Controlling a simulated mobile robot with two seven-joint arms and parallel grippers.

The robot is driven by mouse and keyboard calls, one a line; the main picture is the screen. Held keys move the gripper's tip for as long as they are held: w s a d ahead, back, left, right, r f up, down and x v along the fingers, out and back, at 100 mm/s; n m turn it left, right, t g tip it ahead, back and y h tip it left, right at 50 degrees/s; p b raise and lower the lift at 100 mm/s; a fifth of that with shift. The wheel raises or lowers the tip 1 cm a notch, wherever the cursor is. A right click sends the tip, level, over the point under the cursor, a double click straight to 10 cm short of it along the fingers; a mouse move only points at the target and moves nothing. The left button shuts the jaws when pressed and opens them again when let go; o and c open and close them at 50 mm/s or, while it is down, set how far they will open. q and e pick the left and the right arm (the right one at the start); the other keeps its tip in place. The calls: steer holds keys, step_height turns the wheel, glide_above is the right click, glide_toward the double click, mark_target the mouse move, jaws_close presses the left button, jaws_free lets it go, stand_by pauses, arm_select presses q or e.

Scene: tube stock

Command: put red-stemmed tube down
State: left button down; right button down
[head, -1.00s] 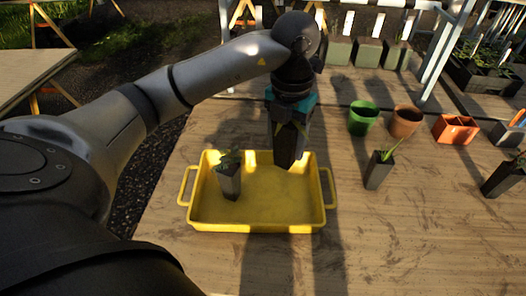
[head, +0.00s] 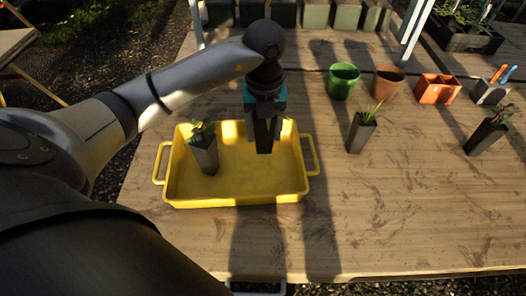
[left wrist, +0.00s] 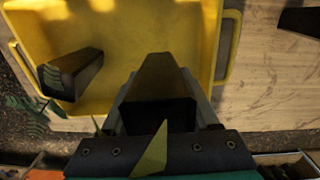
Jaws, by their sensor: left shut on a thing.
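My left gripper (head: 265,130) is shut on a dark tapered tube (left wrist: 160,90) and holds it over the right part of the yellow tray (head: 240,200). A yellow-green leaf of the held plant shows in the left wrist view; no red stem can be made out on it. The gap between the tube's foot and the tray floor cannot be judged. Another dark tube with green leaves (head: 205,157) stands in the left part of the tray. A tube with reddish leaves (head: 485,137) stands on the table at far right. My right gripper is not in view.
A tube with grassy leaves (head: 360,133) stands right of the tray. A green pot (head: 342,84), a brown pot (head: 387,82), an orange box (head: 437,90) and a grey tool holder (head: 490,93) stand farther back. The table's front right is clear.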

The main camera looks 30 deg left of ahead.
arm_select(q)
steer(key=shift+f+b, duration=0.6)
steer(key=shift+f, duration=3.15)
steer(key=shift+c, duration=0.7)
jaws_free()
steer(key=shift+f, duration=0.15)
steer(key=shift+r, duration=0.2)
step_height(320, 180, up, 12)
steer(key=shift+p, duration=1.1)
